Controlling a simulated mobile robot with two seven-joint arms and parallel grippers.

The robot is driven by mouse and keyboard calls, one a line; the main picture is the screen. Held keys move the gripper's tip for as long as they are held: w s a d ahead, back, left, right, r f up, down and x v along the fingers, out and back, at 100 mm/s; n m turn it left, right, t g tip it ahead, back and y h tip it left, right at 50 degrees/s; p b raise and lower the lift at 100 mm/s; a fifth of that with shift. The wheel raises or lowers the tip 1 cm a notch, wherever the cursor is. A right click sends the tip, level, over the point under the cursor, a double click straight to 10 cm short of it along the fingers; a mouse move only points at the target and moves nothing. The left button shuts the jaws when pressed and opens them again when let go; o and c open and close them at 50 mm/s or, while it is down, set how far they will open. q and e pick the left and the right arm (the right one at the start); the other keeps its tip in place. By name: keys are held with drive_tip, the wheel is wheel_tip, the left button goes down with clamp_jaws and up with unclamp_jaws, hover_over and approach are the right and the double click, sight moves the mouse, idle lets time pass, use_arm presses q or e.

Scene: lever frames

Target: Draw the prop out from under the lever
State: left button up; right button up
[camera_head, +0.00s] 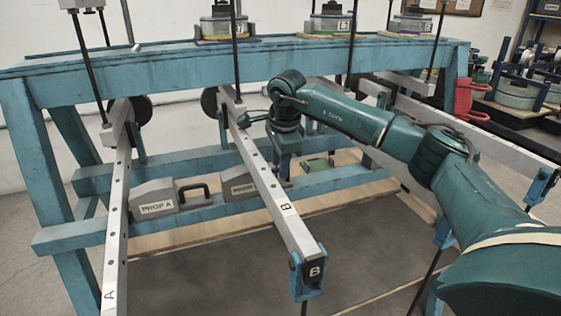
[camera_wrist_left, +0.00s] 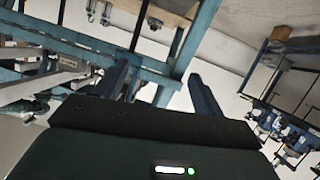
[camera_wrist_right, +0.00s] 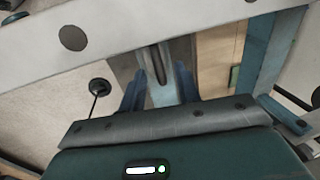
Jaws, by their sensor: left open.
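Lever B (camera_head: 270,180) is a pale metal bar running from the blue frame toward me, its B-marked end nearest. A grey prop (camera_head: 240,188) shows on the blue cross beam at lever B's left side; the lever hides the rest. My right gripper (camera_head: 284,174) points down just right of lever B. In the right wrist view its fingers (camera_wrist_right: 158,92) stand apart, with a dark handle-like bar (camera_wrist_right: 158,62) between them, touching neither that I can see. My left gripper (camera_wrist_left: 160,85) is open and empty, seen only in its wrist view.
Prop A (camera_head: 153,198), a grey block with a black handle, sits on the same beam beside lever A (camera_head: 117,200). Dark vertical rods hang by the levers. Weights (camera_head: 219,27) stand on the frame's top. A shelf with equipment is at right.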

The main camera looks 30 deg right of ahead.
drive_tip(key=shift+c, duration=0.5)
drive_tip(key=c, duration=0.4)
use_arm(q)
drive_tip(key=shift+s+f, duration=0.1)
drive_tip(key=shift+f, duration=0.15)
use_arm(e)
clamp_jaws()
drive_tip(key=shift+d, duration=0.2)
drive_tip(key=d+p, duration=0.1)
drive_tip(key=d, duration=0.2)
drive_tip(key=s+d, duration=0.1)
drive_tip(key=d, duration=0.2)
drive_tip(key=s+d+p, duration=0.1)
drive_tip(key=d, duration=0.2)
drive_tip(key=shift+s+d+r+p, duration=0.1)
drive_tip(key=shift+s+p, duration=0.1)
drive_tip(key=shift+p, duration=0.15)
use_arm(q)
drive_tip(key=shift+w+d+f+g, duration=0.15)
drive_tip(key=shift+w+d+g, duration=0.25)
drive_tip(key=shift+d+g, duration=0.15)
use_arm(e)
drive_tip(key=shift+d, duration=0.35)
